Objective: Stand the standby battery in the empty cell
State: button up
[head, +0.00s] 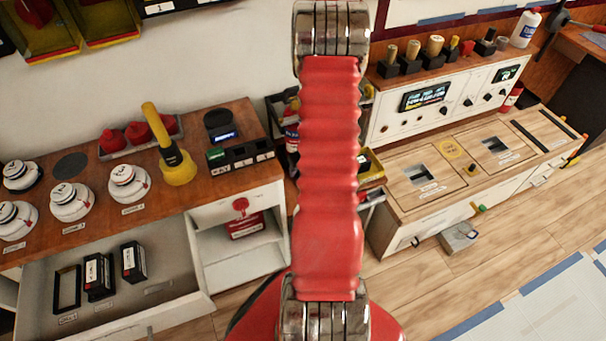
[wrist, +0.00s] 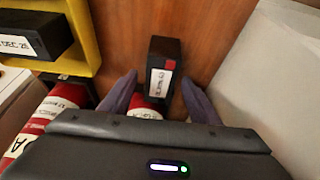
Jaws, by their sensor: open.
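A black battery (wrist: 162,71) with a white label and a red patch shows in the wrist view against a brown wooden surface. Its label is too small to read surely. My gripper (wrist: 159,81) is open, its two fingers on either side of the battery's lower part, with small gaps showing. In the head view an open black frame (head: 67,290), seemingly the empty cell, is in the pale drawer at lower left. Two black batteries, one (head: 98,277) beside the frame and another (head: 133,262) further right, stand there. My own arm hides my gripper in the head view.
In the wrist view a yellow tray (wrist: 88,32) holding a black block (wrist: 30,34) is at left, above a red cylinder (wrist: 45,120). A pale panel (wrist: 275,70) is at right. In the head view a yellow-handled tool (head: 176,166) stands on the bench above the drawer.

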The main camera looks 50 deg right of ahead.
jog(key=shift+w+d+f, duration=0.15)
jog(key=shift+w+f, duration=0.05)
jog(key=shift+f, duration=0.4)
jog(key=shift+f, duration=0.25)
dwell(0.6)
grip_shut()
dwell(0.7)
